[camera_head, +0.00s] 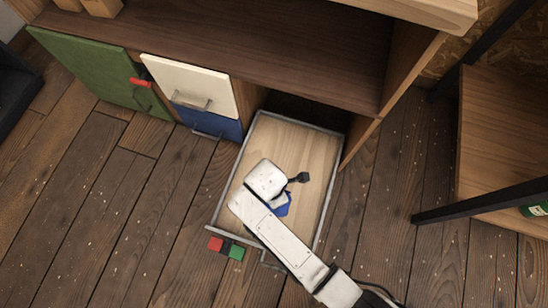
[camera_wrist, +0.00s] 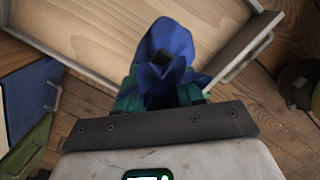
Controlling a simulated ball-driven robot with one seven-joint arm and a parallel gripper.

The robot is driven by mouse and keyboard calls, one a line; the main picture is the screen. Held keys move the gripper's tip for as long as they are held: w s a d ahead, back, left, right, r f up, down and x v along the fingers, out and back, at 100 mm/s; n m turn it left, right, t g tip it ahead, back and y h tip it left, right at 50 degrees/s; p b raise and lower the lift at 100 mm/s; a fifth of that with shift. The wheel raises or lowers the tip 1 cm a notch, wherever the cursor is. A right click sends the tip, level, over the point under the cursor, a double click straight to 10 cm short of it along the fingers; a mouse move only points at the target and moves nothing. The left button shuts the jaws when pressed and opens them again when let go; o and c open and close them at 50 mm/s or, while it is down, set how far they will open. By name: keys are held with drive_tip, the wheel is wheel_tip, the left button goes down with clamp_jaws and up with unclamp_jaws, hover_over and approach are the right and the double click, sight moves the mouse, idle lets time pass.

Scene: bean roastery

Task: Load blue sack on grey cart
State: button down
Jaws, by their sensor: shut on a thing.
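The blue sack (camera_head: 282,205) is partly hidden by my arm in the head view, over the open drawer's front part. In the wrist view the blue sack (camera_wrist: 172,48) rises between my fingers, with its cloth bunched up. My gripper (camera_wrist: 163,88) is shut on it; in the head view my gripper (camera_head: 285,190) is over the drawer and its fingers are mostly hidden. I cannot tell whether the sack touches the drawer bottom. I see no grey cart in either view.
The pulled-out drawer (camera_head: 262,140) has a pale wooden bottom and grey rim. Left of it are a blue drawer front (camera_head: 210,122), a white one (camera_head: 188,85) and a green door (camera_head: 90,62). Open floor lies left.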

drive_tip(key=shift+w+a+f+b, duration=0.3)
drive_tip(key=shift+w+f+b, duration=0.15)
drive_tip(key=shift+w+f, duration=0.35)
drive_tip(key=shift+s+f+b, duration=0.1)
drive_tip(key=shift+f+b, duration=0.5)
drive_tip(key=shift+f, duration=0.85)
drive_tip(key=c, duration=0.7)
unclamp_jaws()
drive_tip(key=shift+s+f, duration=0.1)
drive_tip(key=r+p, duration=0.1)
drive_tip(key=r, duration=0.3)
drive_tip(key=r+p, duration=0.2)
drive_tip(key=r, duration=0.2)
drive_tip(key=a+r+p, duration=0.1)
drive_tip(key=r+p, duration=0.1)
drive_tip(key=r, duration=0.2)
drive_tip(key=shift+s+a, duration=0.1)
drive_tip(key=shift+s, duration=0.2)
